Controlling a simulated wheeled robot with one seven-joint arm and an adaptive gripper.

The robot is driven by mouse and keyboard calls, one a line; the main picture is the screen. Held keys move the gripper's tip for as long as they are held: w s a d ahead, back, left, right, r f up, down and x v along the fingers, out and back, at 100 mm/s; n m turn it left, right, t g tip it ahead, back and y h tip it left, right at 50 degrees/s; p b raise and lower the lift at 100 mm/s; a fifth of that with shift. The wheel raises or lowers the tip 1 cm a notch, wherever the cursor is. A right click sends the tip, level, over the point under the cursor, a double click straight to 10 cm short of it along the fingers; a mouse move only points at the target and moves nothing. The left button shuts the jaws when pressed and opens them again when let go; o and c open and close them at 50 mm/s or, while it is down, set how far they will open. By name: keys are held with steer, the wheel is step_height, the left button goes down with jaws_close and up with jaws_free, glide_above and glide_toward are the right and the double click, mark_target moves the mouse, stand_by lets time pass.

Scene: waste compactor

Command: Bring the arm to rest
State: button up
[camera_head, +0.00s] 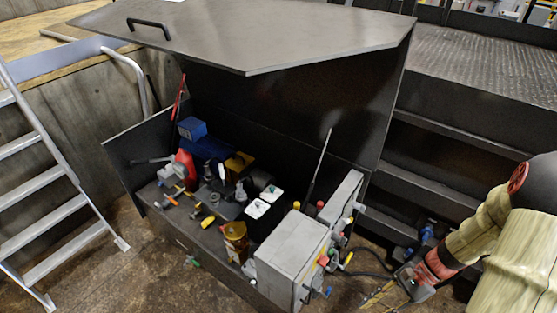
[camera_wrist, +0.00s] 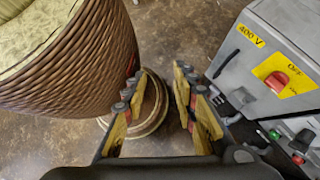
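My arm reaches in from the right edge of the camera_head view, with beige covers and a red ring near the wrist. My gripper (camera_head: 385,293) hangs low at the lower right, to the right of the grey electrical box (camera_head: 290,250). In the wrist view my gripper (camera_wrist: 160,88) has its two yellow-padded fingers spread apart. Nothing is between the pads; the floor and a round rim show beyond them. The electrical box (camera_wrist: 275,70), with a 400 V label and a red switch, is to the right of the fingers and apart from them.
An open dark chest (camera_head: 180,240) with a raised lid (camera_head: 250,35) holds several tools, a red container (camera_head: 182,167) and a blue box (camera_head: 192,128). A metal ladder (camera_head: 45,185) stands at the left. Dark steps (camera_head: 430,150) rise behind my arm. Cables lie near my gripper.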

steer(key=a+r+n+t+h, duration=0.2)
steer(key=r+n, duration=0.3)
steer(key=r, duration=0.5)
steer(key=a+r+n+t+h, duration=0.3)
steer(key=r+n, duration=0.2)
steer(key=r, duration=0.5)
steer(key=s+a+r+n+t+h, duration=0.1)
steer(key=a+r+n+t+h, duration=0.2)
steer(key=r, duration=0.7)
steer(key=shift+a+r+n+t+h, duration=0.25)
steer(key=shift+r+n+t+h, duration=0.1)
steer(key=shift+n, duration=0.55)
steer(key=shift+s, duration=0.15)
